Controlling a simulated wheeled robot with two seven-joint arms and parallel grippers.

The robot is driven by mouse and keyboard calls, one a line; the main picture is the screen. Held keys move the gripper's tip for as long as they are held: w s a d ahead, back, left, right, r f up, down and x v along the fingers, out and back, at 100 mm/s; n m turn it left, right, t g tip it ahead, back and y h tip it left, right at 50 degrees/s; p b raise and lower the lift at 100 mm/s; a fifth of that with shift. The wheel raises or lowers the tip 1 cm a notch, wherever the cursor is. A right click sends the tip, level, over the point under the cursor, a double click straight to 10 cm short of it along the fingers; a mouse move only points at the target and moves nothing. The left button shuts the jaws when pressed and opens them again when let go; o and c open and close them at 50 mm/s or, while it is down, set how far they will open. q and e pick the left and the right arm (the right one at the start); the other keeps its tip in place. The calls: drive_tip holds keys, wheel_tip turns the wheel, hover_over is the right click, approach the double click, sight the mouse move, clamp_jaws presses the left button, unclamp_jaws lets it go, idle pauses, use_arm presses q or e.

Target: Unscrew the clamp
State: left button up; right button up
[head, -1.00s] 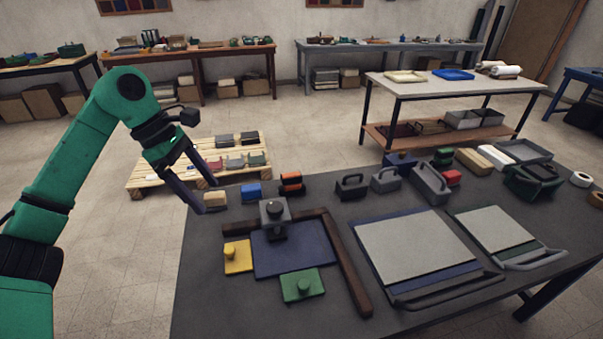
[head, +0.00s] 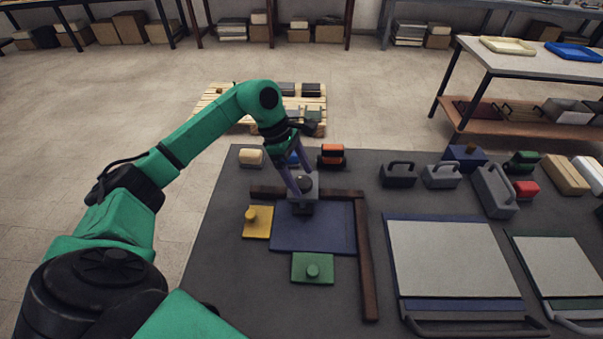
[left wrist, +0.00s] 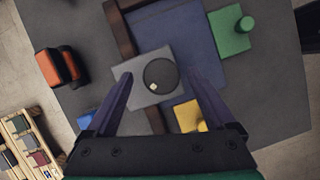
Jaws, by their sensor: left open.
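The clamp (head: 304,205) is a grey block with a dark round knob on top. It stands at the back edge of a blue panel (head: 330,236), by the dark brown wooden frame (head: 366,262). In the left wrist view the clamp's grey top (left wrist: 135,84) and its round knob (left wrist: 161,76) lie between the finger lines. My left gripper (head: 298,188) is open above the clamp, its fingers reaching down on either side of the knob. Whether the fingers touch it cannot be told. My right gripper is not in view.
A yellow block (head: 257,222) and a green block (head: 312,268), each with a knob, lie near the blue panel. Orange-black (head: 332,156), cream (head: 251,158) and blue blocks stand behind. Grey handled tools (head: 398,174) and a large flat panel (head: 452,262) fill the right.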

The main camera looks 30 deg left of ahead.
use_arm(q)
drive_tip(key=shift+s+f, duration=0.1)
drive_tip(key=shift+f, duration=0.05)
drive_tip(key=shift+d, duration=0.1)
drive_tip(key=shift+c, duration=1.2)
drive_tip(key=c, duration=1.1)
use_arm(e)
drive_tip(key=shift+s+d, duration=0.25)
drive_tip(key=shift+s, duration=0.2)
